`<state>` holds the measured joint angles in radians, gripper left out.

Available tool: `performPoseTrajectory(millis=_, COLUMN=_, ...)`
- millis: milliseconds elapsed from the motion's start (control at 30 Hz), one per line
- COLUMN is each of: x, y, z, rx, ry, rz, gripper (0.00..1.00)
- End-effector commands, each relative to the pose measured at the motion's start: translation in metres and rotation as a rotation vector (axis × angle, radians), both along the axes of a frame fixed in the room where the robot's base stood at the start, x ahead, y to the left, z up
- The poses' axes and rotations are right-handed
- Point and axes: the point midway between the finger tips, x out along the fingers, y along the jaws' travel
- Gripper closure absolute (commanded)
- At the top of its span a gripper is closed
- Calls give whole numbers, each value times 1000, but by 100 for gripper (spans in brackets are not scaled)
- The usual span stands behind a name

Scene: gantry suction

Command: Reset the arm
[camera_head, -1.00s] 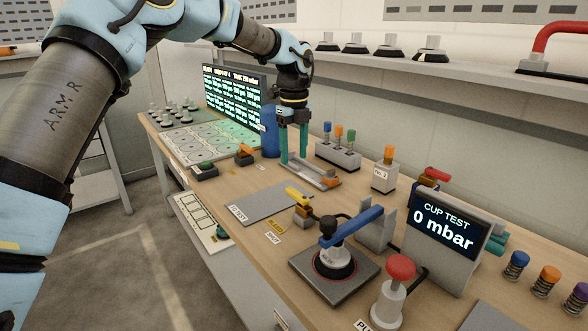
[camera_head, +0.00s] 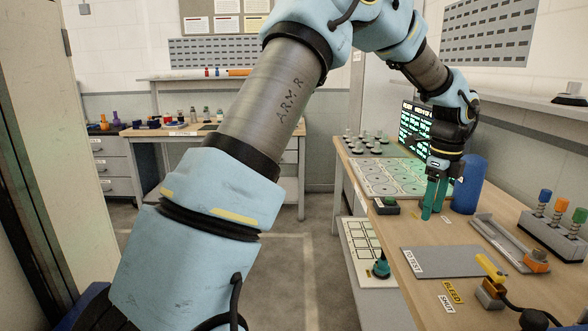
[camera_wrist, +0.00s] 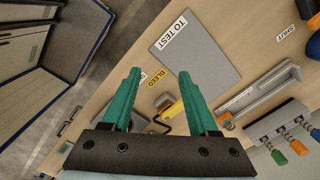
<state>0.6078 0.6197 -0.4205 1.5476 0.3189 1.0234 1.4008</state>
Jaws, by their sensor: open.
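My arm reaches across the head view from lower left to upper right. My gripper (camera_head: 434,196) has two teal fingers and hangs pointing down over the wooden bench (camera_head: 385,235), beside the blue cylinder (camera_head: 468,186). In the wrist view my gripper (camera_wrist: 157,98) is open, with nothing between its fingers. The grey mat labelled TO TEST (camera_head: 455,261) lies on the bench in front of it and is bare. It also shows in the wrist view (camera_wrist: 205,55).
A yellow-handled valve (camera_head: 491,275) stands by the BLEED and SHUT labels. A grey tray (camera_head: 500,238) and a block with coloured knobs (camera_head: 556,232) are at the right. A lit screen (camera_head: 415,130) stands behind. Another bench (camera_head: 180,131) is across the open floor (camera_head: 290,240).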

Motion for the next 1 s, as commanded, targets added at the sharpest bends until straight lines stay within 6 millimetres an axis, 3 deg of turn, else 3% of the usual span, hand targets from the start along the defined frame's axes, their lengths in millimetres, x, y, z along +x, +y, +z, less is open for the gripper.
performPoseTrajectory(millis=33, x=12, y=42, z=0, rx=-2, ry=-10, rz=180, gripper=40)
performPoseTrajectory(millis=233, x=26, y=187, z=-8, rx=-44, ry=-32, rz=920, gripper=40)
performPoseTrajectory(millis=400, x=1, y=304, z=-17, rx=-106, ry=-43, rz=1577, gripper=40)
performPoseTrajectory(millis=500, x=-25, y=356, z=-23, rx=-148, ry=-43, rz=1924, gripper=40)
performPoseTrajectory(millis=600, x=-49, y=390, z=-29, rx=-186, ry=-40, rz=2186, gripper=40)
performPoseTrajectory(millis=700, x=-65, y=409, z=-33, rx=-211, ry=-36, rz=2347, gripper=40)
performPoseTrajectory(millis=1000, x=-71, y=415, z=-34, rx=-221, ry=-33, rz=2412, gripper=40)
